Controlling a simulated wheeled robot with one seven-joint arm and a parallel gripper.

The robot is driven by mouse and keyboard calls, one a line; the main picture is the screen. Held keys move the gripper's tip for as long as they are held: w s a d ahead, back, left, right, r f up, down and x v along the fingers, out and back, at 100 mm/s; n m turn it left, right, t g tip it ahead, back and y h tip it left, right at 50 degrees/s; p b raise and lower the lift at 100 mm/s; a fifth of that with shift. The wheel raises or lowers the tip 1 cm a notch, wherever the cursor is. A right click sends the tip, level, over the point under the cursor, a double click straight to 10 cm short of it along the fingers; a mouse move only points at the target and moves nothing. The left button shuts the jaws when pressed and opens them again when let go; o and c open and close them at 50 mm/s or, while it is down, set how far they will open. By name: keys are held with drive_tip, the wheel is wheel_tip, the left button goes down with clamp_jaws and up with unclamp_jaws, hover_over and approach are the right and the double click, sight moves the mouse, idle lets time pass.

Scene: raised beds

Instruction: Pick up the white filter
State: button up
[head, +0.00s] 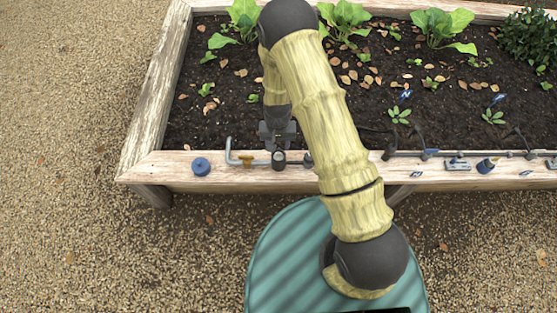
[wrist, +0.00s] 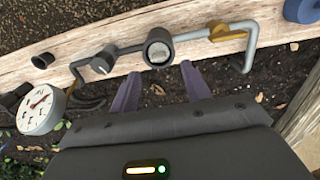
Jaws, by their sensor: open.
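In the wrist view, a dark round housing (wrist: 158,47) with a pale grey-white disc inside sits on the pipe line along the wooden bed edge. I take the pale disc to be the white filter, but cannot be sure. The housing also shows in the head view (head: 279,159), small and dark-rimmed. My gripper (wrist: 160,70) is open and empty, its two purple-grey fingers pointing towards the housing, one to each side and just short of it in the picture. In the head view my gripper (head: 278,136) is over the bed's front edge, partly hidden by my arm.
A grey pipe with a yellow-brown valve (wrist: 226,31) runs beside the housing. A blue cap (head: 201,166) lies to the left on the wooden ledge (head: 230,180). A white-faced gauge (wrist: 41,108) is on the other side. Plants and soil (head: 215,120) lie behind.

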sight(279, 153)
drive_tip(key=shift+f, duration=0.15)
drive_tip(key=f, duration=0.5)
drive_tip(key=shift+w+d+b, duration=0.1)
drive_tip(key=shift+d+b, duration=0.1)
drive_tip(key=shift+b, duration=0.1)
drive_tip(key=shift+a+f, duration=0.1)
clamp_jaws()
idle(0.3)
